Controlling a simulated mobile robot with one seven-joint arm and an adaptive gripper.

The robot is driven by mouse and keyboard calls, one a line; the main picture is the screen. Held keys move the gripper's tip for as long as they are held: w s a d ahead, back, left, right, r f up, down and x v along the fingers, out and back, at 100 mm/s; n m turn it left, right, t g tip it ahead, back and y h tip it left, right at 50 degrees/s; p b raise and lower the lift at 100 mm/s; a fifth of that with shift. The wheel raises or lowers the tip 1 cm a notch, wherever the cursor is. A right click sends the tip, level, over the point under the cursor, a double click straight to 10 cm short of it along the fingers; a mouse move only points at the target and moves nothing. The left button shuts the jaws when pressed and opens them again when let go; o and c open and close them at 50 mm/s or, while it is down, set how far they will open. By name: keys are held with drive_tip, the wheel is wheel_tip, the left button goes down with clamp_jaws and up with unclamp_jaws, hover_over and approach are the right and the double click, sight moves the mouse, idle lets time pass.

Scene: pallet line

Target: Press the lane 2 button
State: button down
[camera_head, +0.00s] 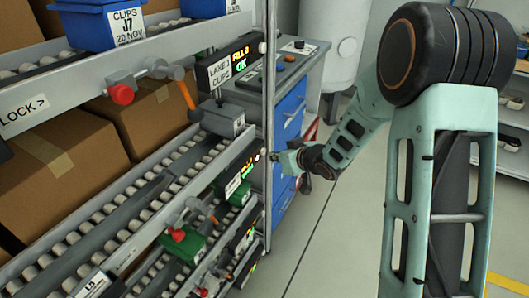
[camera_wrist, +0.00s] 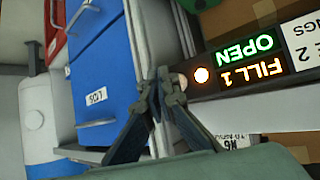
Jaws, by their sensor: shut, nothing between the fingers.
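The lane 2 display panel (camera_wrist: 238,62) shows green OPEN and orange FILL 1, with a lit orange round lamp. A white label (camera_wrist: 304,42) beside it shows a 2. A small pale round button (camera_wrist: 182,80) sits at the panel's end, partly behind my fingertips. In the head view the panel (camera_head: 250,163) is on the middle level of the rack's end post. My gripper (camera_wrist: 167,84) is shut and empty, its tips right at the button; whether they touch it I cannot tell. In the head view my gripper (camera_head: 275,157) is beside the post.
A lane 1 panel (camera_head: 245,57) reading FULL and OK is above, and further panels are below. Roller lanes (camera_head: 125,205) hold cardboard boxes (camera_head: 60,170). A blue drawer cabinet (camera_head: 288,115) stands behind my gripper. The floor to the right is clear.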

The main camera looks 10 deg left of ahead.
drive_tip(key=shift+a, duration=0.1)
drive_tip(key=shift+w+a, duration=0.15)
drive_tip(key=shift+a, duration=0.15)
drive_tip(key=shift+w+a, duration=0.15)
drive_tip(key=shift+a, duration=0.3)
idle(1.0)
drive_tip(key=shift+d, duration=0.1)
drive_tip(key=shift+s+d, duration=0.3)
drive_tip(key=shift+d, duration=0.45)
drive_tip(key=d, duration=0.1)
drive_tip(key=s+d+p, duration=0.1)
drive_tip(key=d, duration=0.1)
drive_tip(key=d+p, duration=0.1)
drive_tip(key=shift+s+d, duration=0.35)
idle(0.5)
